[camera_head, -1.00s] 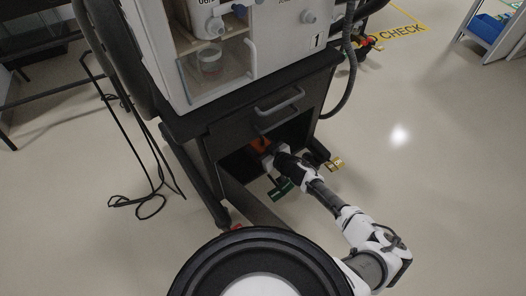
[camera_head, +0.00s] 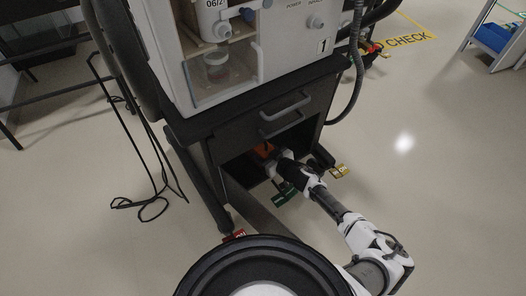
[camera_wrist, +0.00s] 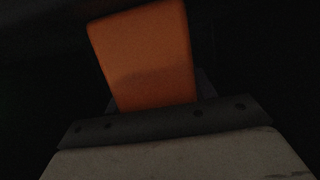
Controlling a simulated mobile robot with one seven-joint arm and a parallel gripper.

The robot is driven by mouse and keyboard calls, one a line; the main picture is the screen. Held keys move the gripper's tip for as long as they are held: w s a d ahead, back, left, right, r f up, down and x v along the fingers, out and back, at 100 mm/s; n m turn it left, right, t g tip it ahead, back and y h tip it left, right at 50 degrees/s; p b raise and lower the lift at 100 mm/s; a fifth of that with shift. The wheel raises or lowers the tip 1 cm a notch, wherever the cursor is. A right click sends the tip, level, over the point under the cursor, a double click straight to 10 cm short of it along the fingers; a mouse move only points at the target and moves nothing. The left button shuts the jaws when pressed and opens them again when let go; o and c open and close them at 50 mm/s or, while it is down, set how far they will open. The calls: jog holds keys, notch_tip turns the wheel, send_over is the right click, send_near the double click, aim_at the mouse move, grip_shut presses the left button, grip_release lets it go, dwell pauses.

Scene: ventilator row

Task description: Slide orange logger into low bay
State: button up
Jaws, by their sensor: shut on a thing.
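The orange logger (camera_head: 265,150) is at the mouth of the dark low bay (camera_head: 238,172), under the drawer of the ventilator cart. In the wrist view the logger (camera_wrist: 145,55) stands out from my gripper (camera_wrist: 160,112) as an orange block against black, slightly tilted. My gripper (camera_head: 276,160) is shut on the logger, and its fingertips are mostly hidden in the head view. The inside of the bay is too dark to tell how far the logger is from its walls.
The cart's drawer (camera_head: 285,112) with its handle is just above the bay. Cables (camera_head: 150,203) lie at left; floor at right is clear.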

jog(key=o, duration=1.1)
jog(key=shift+c, duration=0.2)
